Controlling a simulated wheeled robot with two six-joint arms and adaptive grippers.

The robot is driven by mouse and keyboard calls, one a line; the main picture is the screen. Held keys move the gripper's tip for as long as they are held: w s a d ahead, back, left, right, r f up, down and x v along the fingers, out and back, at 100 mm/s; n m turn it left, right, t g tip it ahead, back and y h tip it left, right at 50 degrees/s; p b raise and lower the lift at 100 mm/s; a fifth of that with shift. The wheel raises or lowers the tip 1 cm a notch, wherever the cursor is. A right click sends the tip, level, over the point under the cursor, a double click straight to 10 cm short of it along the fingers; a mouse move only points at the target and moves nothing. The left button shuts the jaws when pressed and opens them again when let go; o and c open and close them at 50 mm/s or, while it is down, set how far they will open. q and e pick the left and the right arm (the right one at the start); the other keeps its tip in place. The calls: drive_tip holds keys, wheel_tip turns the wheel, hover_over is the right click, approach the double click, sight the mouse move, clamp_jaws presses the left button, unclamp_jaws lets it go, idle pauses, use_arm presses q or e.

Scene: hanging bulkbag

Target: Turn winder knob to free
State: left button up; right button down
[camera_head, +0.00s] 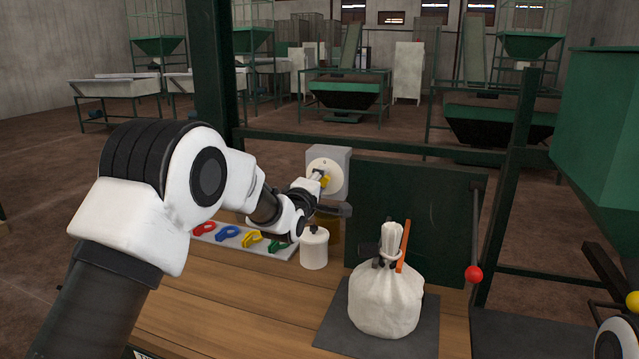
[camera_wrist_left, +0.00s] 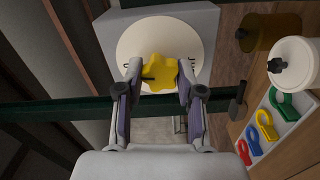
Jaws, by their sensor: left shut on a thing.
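The winder (camera_head: 341,158) is a grey box with a round white dial face, fixed at the back of the bench. Its yellow star-shaped knob (camera_wrist_left: 160,72) sits in the middle of the dial (camera_wrist_left: 137,40) in the left wrist view. My left gripper (camera_head: 322,180) reaches the dial from the front left, and its two fingers close on either side of the knob. The fingers and arm hide part of the knob in the head view. The dial markings are too small to read fully. My right gripper is not visible; only a bit of my right arm shows at the lower right edge.
A tied white bag (camera_head: 386,302) stands on a dark mat (camera_head: 335,335). A white lidded jar (camera_head: 314,250) and a tray (camera_head: 284,254) of coloured clips lie below my left arm. A red-balled lever (camera_head: 474,274) is at the right. The wooden bench front (camera_head: 215,318) is clear.

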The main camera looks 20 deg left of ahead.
use_arm(q)
drive_tip(key=shift+f+n, duration=0.4)
drive_tip(key=shift+n, duration=0.4)
drive_tip(key=o, duration=1.2)
drive_tip(key=shift+c, duration=0.2)
drive_tip(key=shift+r, duration=0.2)
drive_tip(key=s, duration=1.2)
drive_tip(key=shift+a, duration=0.15)
